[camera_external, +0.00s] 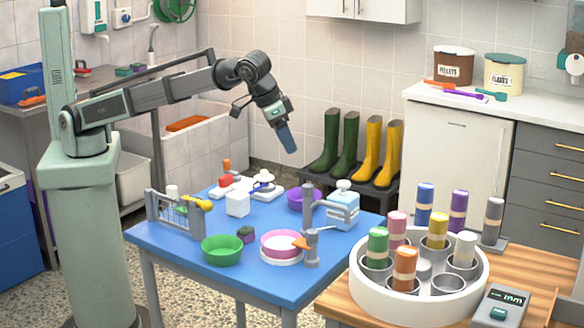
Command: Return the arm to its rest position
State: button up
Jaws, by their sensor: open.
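My arm reaches out from the left, over the back of the blue table (205,268). My gripper (289,145) hangs in the air, pointing down and slightly right, well above the table. It is open. No object shows in it, and it touches nothing. The fingers are small in this view, so their gap is hard to make out.
Boots (372,155) stand behind.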

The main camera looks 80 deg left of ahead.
jog(key=w+a+f+n+g+y, duration=0.1)
jog(key=w+a+f, duration=0.8)
jog(key=a+f, duration=0.35)
jog(key=w+a+f+n+g+y, duration=0.1)
jog(key=w+a+f, duration=0.8)
jog(key=a+f, duration=0.35)
jog(key=a+f+n+g, duration=0.1)
jog(key=a+f+g, duration=0.1)
jog(key=a+f, duration=1.85)
jog(key=s+a+f+g, duration=0.2)
jog(key=s+a+f, duration=0.4)
jog(key=s, duration=0.5)
jog(key=s+a+f+g, duration=0.1)
jog(key=s+a+f, duration=0.2)
jog(key=s+f, duration=0.75)
jog(key=s+a+m+g+h, duration=0.1)
jog(key=s+g, duration=0.1)
jog(key=s, duration=1.6)
jog(key=s+a+f+m+g+h, duration=0.1)
jog(key=s+m+g, duration=0.1)
jog(key=s, duration=1.7)
jog(key=shift+a, duration=0.35)
